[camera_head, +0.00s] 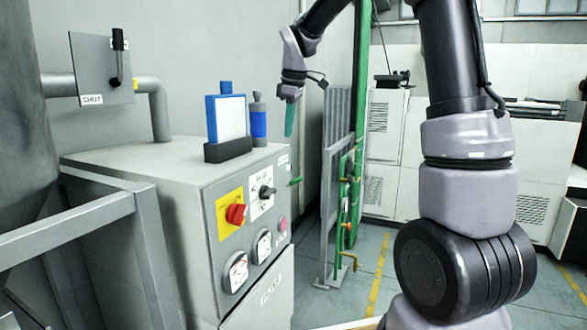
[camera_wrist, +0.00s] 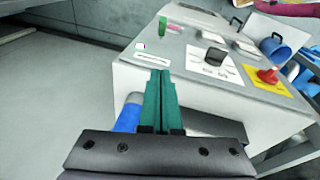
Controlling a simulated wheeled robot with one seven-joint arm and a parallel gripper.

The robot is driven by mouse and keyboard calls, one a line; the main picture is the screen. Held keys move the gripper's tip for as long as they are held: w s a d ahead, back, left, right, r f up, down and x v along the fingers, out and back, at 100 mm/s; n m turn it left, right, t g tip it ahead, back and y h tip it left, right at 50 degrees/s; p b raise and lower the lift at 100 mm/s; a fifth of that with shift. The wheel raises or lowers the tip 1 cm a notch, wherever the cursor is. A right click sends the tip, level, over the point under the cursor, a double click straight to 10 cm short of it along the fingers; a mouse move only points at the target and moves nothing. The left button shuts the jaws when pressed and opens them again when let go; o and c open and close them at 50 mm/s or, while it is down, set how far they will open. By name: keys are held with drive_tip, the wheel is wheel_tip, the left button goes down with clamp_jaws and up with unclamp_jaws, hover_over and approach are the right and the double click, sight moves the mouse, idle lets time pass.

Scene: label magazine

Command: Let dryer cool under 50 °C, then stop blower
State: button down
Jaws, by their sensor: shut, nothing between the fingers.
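The dryer (camera_head: 190,190) is a grey cabinet on the left in the head view. Its sloped front carries a red rotary knob (camera_head: 236,213) on a yellow plate, a black knob (camera_head: 266,192) on a white plate, a red button (camera_head: 282,224) and two round dials (camera_head: 236,271) (camera_head: 262,246). The dial readings are too small to tell. My gripper (camera_head: 289,120), with teal fingers, is shut and empty, pointing down beyond the cabinet's far right corner. In the wrist view my fingers (camera_wrist: 160,88) are together, apart from the black knob (camera_wrist: 215,57) and red knob (camera_wrist: 268,76).
A blue-and-white container (camera_head: 226,118) and a blue bottle (camera_head: 258,122) stand on the cabinet top. A lever plate marked SHUT (camera_head: 104,70) is on the pipe behind. A grey rail (camera_head: 70,220) stands at the front left. A green post (camera_head: 361,110) rises right of my gripper.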

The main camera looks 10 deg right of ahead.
drive_tip(key=shift+f, duration=0.1)
hover_over(293, 182)
drive_tip(key=a, duration=0.2)
drive_tip(key=x, duration=0.3)
drive_tip(key=s+x, duration=0.1)
drive_tip(key=x, duration=0.6)
drive_tip(key=shift+s+d+f, duration=0.15)
drive_tip(key=shift+s+d, duration=0.1)
drive_tip(key=shift+d, duration=0.05)
drive_tip(key=d+f, duration=0.2)
drive_tip(key=shift+s+d+f, duration=0.1)
drive_tip(key=shift+s+f, duration=0.25)
